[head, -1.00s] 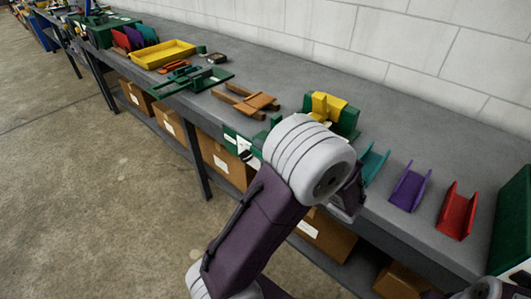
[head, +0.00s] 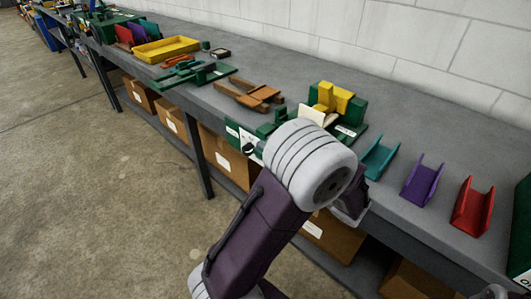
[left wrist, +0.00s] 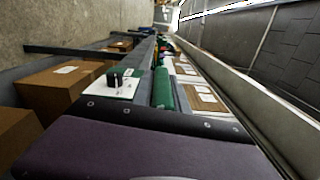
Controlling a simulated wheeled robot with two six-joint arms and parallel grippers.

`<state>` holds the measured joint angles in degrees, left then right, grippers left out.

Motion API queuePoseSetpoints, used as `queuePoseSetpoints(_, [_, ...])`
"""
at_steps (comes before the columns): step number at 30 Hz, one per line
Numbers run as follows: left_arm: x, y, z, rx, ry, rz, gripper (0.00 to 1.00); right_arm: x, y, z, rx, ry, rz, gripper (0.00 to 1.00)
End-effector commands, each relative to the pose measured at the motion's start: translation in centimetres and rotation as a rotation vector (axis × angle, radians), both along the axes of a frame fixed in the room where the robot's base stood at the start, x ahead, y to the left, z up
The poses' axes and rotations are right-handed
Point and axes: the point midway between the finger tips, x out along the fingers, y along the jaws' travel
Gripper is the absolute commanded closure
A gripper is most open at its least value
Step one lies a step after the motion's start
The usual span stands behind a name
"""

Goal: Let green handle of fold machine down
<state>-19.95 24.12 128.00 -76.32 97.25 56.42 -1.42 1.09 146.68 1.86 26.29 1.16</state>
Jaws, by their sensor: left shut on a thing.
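The fold machine (head: 359,112), green with yellow blocks (head: 335,98) on top, stands on the bench just beyond my left wrist. My left arm comes up from the bottom of the head view, and its pale wrist joint hides its jaws and part of the bench. In the left wrist view a green bar (left wrist: 163,90), which looks like the handle, lies straight ahead between the jaws of my left gripper (left wrist: 163,106). The gripper is shut on it, though the fingertips barely show. My right gripper is not in view.
A white panel with a black knob (left wrist: 113,83) is on the bench's front edge. Teal (head: 380,157), purple (head: 421,183) and red (head: 472,207) channels stand right of the machine. Brown wooden pieces (head: 250,95) lie to its left. Cardboard boxes (head: 333,236) sit on the shelf below.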

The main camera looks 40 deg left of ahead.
Motion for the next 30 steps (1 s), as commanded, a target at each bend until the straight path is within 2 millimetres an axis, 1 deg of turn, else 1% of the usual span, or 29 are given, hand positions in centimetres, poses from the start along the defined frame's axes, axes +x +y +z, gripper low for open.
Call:
queuePoseSetpoints(2, [-0.1, 0.0, -0.3, -0.004, 0.008, 0.001, 1.0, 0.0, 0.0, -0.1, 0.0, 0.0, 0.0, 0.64])
queuePoseSetpoints(3, [-0.1, 0.0, -0.3, -0.004, 0.008, 0.001, 0.69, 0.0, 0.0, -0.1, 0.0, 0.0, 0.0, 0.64])
queuePoseSetpoints(4, [-0.1, 0.0, -0.3, -0.004, 0.007, 0.001, 0.61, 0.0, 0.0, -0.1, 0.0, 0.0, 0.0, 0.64])
queuePoseSetpoints(14, [0.0, -0.2, -0.2, -0.003, 0.004, -0.001, 0.6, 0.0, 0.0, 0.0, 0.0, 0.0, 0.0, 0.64])
queuePoseSetpoints(17, [0.0, -1.5, -0.1, -0.001, 0.004, -0.004, 0.6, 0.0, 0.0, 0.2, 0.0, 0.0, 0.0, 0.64])
queuePoseSetpoints(21, [-0.3, -4.8, -0.1, -0.002, 0.005, -0.007, 0.6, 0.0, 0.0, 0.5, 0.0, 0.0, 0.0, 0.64])
queuePoseSetpoints(24, [-0.4, -6.8, -0.1, -0.002, 0.005, -0.006, 0.6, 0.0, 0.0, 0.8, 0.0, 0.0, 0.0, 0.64])
queuePoseSetpoints(27, [-0.6, -8.2, -0.2, -0.003, 0.005, -0.003, 0.6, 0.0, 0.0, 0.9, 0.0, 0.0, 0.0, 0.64])
queuePoseSetpoints(30, [-0.7, -9.0, -0.2, -0.003, 0.005, -0.001, 0.6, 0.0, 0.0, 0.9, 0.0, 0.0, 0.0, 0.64])
